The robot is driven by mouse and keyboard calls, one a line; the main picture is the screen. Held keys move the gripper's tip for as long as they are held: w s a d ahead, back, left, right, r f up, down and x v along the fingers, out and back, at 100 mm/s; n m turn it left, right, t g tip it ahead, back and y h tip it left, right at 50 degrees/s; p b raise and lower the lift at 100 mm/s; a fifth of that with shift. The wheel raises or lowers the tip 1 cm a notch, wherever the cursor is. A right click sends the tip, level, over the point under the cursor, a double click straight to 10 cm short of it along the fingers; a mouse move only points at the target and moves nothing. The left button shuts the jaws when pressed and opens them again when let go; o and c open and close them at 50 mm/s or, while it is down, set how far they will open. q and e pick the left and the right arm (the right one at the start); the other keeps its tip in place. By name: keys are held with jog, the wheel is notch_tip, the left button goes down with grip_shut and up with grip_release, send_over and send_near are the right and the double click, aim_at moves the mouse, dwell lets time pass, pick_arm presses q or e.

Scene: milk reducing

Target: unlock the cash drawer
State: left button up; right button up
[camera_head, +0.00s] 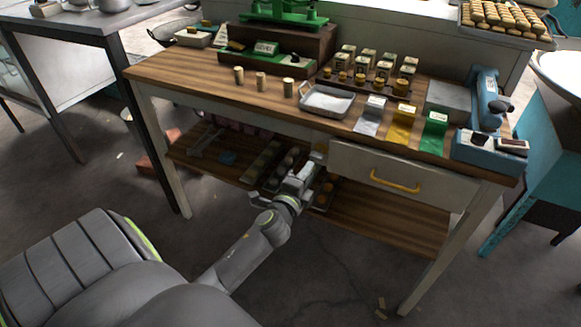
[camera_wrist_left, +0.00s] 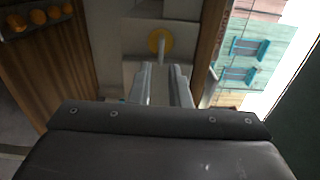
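The cash drawer (camera_head: 405,178) is a pale grey front with a yellow bar handle (camera_head: 394,182), under the wooden counter; it looks closed. My left gripper (camera_head: 314,168) is low in front of the table, by the drawer's left end. In the left wrist view, a round yellow disc (camera_wrist_left: 158,40) sits on a pale panel, straight ahead of my left gripper (camera_wrist_left: 163,68). A thin pale shaft (camera_wrist_left: 161,56) stands out from the disc towards the fingertips. The fingers are close together; I cannot tell whether they grip the shaft. My right gripper is out of view.
The counter (camera_head: 215,77) holds a metal tray (camera_head: 327,101), coloured cards, weights and a blue device (camera_head: 487,100). A wooden lower shelf (camera_head: 390,225) with small goods runs beneath, close to my arm. Open floor lies in front.

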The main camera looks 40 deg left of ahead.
pick_arm(q)
jog(key=v, duration=1.1)
jog(key=shift+b, duration=0.35)
jog(key=shift+d, duration=0.15)
jog(key=s+f+n+g+h+p, duration=0.1)
jog(key=s+f+n+g, duration=0.3)
jog(key=f, duration=1)
jog(key=s+f+n+g+p, duration=0.1)
jog(key=s+f+n+g, duration=0.3)
jog(key=f, duration=1.1)
jog(key=s+d+f+n+g, duration=0.1)
jog(key=s+f+n+g, duration=0.1)
jog(key=s+f, duration=0.3)
jog(key=s+f+n+g+h+p, duration=0.1)
jog(key=s+f+n+g, duration=0.2)
jog(key=s, duration=1)
jog(key=s+d+f+n+g+h+p, duration=0.1)
jog(key=s+f+n+g, duration=0.2)
jog(key=s+f, duration=0.5)
jog(key=shift+s+d+f, duration=0.3)
jog(key=shift+s+d, duration=0.1)
jog(key=shift+s, duration=0.6)
jog(key=shift+o, duration=0.2)
